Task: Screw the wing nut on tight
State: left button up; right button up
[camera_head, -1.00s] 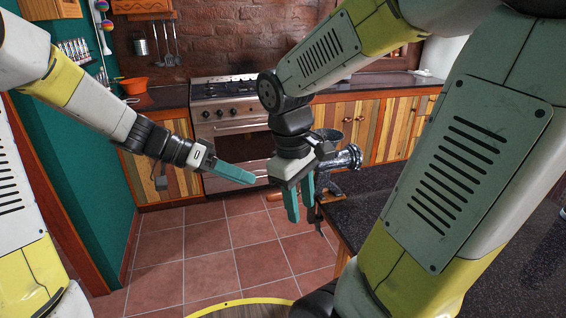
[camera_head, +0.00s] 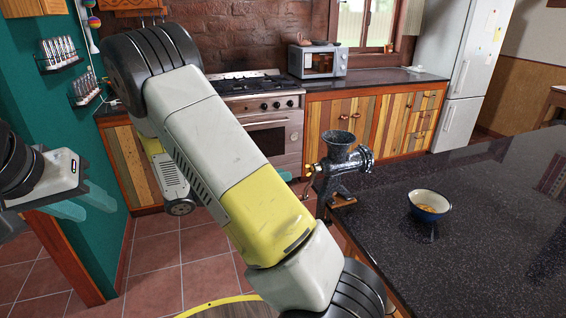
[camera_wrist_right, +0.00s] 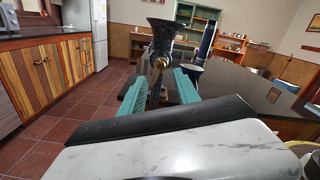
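A dark metal meat grinder (camera_head: 340,160) stands upright at the near-left edge of the counter. A small brass-coloured piece (camera_head: 309,169) at its left side looks like the wing nut; its wings are too small to make out. In the right wrist view a brass piece (camera_wrist_right: 160,63) shows on the grinder's near end. My right gripper (camera_wrist_right: 158,88) is open and empty, its teal fingers to either side of the grinder's lower body in that view, with the brass piece above. My right arm mostly hides it in the head view. My left gripper (camera_head: 85,203) is open and empty at far left.
The dark speckled counter (camera_head: 480,215) holds a blue bowl (camera_head: 429,205) right of the grinder. A stove (camera_head: 262,110), a microwave (camera_head: 318,60) and a fridge (camera_head: 470,70) stand behind. Tiled floor lies open left of the counter. A green wall is at the left.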

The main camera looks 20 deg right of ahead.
jog(key=d, duration=0.7)
jog(key=shift+s, duration=0.2)
dwell(0.5)
jog(key=shift+c, duration=0.2)
dwell(0.3)
grip_shut()
